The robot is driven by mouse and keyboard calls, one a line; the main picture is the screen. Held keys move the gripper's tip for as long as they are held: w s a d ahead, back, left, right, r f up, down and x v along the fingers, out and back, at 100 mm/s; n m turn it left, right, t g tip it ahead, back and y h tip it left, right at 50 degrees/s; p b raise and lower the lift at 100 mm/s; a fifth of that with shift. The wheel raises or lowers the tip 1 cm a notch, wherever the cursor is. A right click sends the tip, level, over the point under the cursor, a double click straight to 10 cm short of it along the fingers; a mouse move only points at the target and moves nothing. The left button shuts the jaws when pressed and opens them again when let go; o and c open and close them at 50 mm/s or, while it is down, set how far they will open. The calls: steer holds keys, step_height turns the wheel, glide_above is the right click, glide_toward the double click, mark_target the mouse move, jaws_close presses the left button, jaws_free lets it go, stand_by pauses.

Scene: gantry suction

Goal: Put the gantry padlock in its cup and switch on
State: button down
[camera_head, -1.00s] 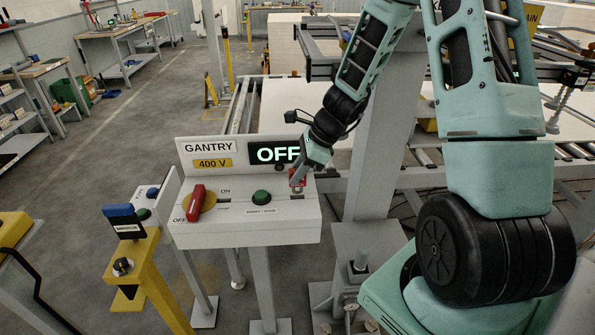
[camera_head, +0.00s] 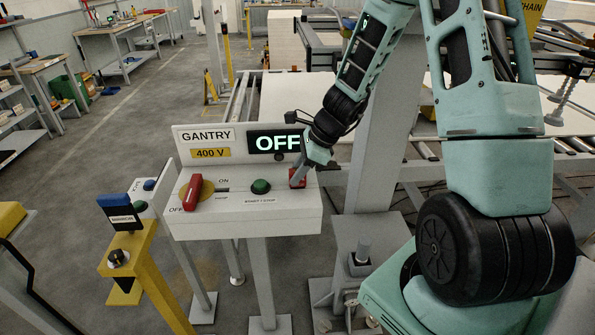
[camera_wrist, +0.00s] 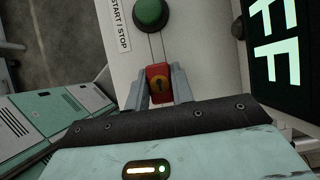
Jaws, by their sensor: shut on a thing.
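The red padlock (camera_head: 298,176) is at the right end of the grey gantry panel (camera_head: 243,224). My gripper (camera_head: 299,182) is shut on it, pointing down at the panel top. In the wrist view, the red padlock (camera_wrist: 158,84) with its keyhole face sits between the two grey fingers of my gripper (camera_wrist: 159,87). I cannot make out its cup or shackle, so I cannot tell whether it is seated. The red switch handle (camera_head: 193,192) stands on a yellow disc at the panel's left. The display (camera_head: 274,143) reads OFF, partly behind my gripper.
A green start/stop button (camera_head: 261,187) is between the handle and the padlock. A yellow post (camera_head: 132,252) with a blue-topped sign stands front left. A grey column (camera_head: 376,140) rises close behind my arm. Open floor lies to the left.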

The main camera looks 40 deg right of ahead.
steer(key=shift+f, duration=0.3)
steer(key=c, duration=1.1)
jaws_free()
steer(key=shift+r, duration=0.1)
steer(key=v, duration=1.2)
steer(key=shift+c, duration=0.5)
